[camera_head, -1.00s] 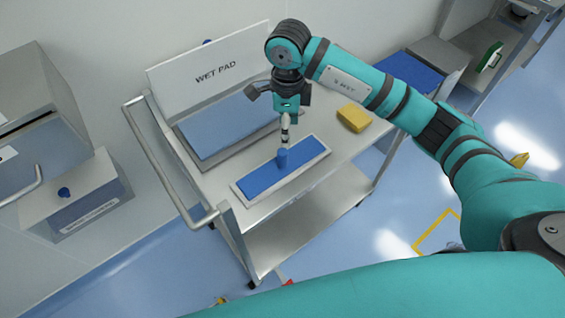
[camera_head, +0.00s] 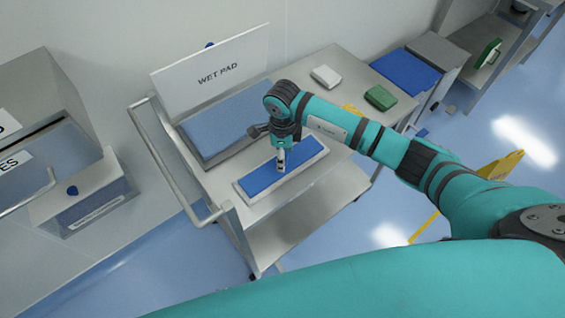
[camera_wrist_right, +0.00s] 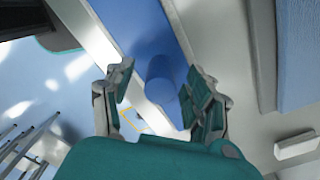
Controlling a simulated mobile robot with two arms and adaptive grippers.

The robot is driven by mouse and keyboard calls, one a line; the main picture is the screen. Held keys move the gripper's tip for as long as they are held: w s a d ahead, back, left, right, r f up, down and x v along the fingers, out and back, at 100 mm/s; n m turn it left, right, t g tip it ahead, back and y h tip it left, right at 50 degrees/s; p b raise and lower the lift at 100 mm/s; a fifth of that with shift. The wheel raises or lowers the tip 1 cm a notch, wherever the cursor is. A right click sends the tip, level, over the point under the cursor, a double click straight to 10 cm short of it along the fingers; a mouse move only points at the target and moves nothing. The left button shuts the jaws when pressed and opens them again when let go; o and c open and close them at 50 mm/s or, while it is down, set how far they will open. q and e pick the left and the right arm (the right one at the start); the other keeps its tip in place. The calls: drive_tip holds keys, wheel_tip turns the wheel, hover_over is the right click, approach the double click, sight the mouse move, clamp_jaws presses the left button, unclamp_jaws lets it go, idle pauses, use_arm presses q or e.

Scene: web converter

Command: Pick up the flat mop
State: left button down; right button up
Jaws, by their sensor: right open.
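The flat mop (camera_head: 256,182) lies on the cart top, a long blue pad with a pale border. In the right wrist view, its blue pad (camera_wrist_right: 140,25) carries a short upright blue post (camera_wrist_right: 163,78). My right gripper (camera_head: 281,166) points down over the middle of the mop and hides the post in the head view. In the right wrist view, the open right gripper (camera_wrist_right: 161,90) has one finger on each side of the post. I cannot tell whether either finger touches it. My left gripper is not in view.
The metal cart (camera_head: 318,190) holds a blue pad tray behind the mop, under a "WET PAD" sign (camera_head: 215,72). A white block (camera_head: 326,76) and a green block (camera_head: 380,97) lie farther right. A cart handle (camera_head: 172,165) rises at left.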

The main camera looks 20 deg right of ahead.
clamp_jaws()
drive_tip(key=shift+r, duration=0.1)
idle(0.5)
wheel_tip(320, 180, up, 9)
drive_tip(key=b, duration=0.2)
drive_tip(key=shift+b, duration=0.3)
drive_tip(key=shift+r, duration=0.45)
